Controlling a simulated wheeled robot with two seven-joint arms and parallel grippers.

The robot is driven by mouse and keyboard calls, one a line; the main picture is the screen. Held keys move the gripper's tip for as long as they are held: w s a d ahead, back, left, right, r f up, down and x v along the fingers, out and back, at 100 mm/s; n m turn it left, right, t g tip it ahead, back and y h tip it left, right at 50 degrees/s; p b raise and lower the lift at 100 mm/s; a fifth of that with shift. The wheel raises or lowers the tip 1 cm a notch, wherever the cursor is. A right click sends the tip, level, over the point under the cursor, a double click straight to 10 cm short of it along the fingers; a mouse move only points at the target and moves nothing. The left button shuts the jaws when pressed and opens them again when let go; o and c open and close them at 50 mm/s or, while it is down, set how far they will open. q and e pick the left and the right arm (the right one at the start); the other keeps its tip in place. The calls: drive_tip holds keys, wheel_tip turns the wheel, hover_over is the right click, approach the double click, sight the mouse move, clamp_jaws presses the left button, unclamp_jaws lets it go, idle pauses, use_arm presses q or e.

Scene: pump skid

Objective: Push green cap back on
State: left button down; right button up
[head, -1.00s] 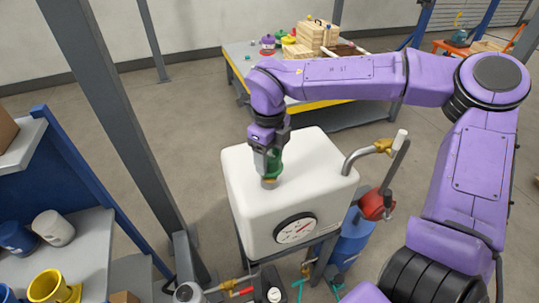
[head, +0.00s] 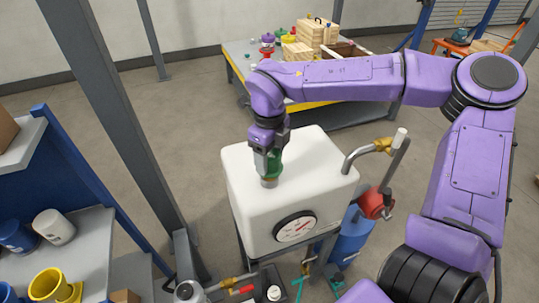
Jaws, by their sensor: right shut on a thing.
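The green cap (head: 274,163) is in the jaws of my right gripper (head: 268,165), which points down from above. The cap sits at the short filler neck (head: 269,183) on top of the white tank (head: 310,165), toward its left side. The cap looks upright and right down at the neck; the gripper partly hides it, so I cannot tell whether it is fully seated. My left gripper does not show.
A dial gauge (head: 295,227) is on the tank's front. A bent pipe with a brass fitting (head: 383,145) and a red part (head: 376,203) stand at its right. A grey post (head: 125,120) rises at the left. A workbench (head: 240,62) stands behind.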

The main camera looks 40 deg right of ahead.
drive_tip(key=shift+f+b, duration=0.7)
drive_tip(key=shift+f, duration=0.7)
drive_tip(key=o, duration=1.4)
drive_tip(key=shift+c, duration=0.2)
drive_tip(key=shift+r, duration=0.15)
wheel_tip(320, 180, up, 10)
drive_tip(key=shift+w+r+b, duration=0.1)
drive_tip(key=shift+r+b, duration=0.05)
drive_tip(key=shift+b, duration=0.4)
drive_tip(key=shift+d, duration=0.1)
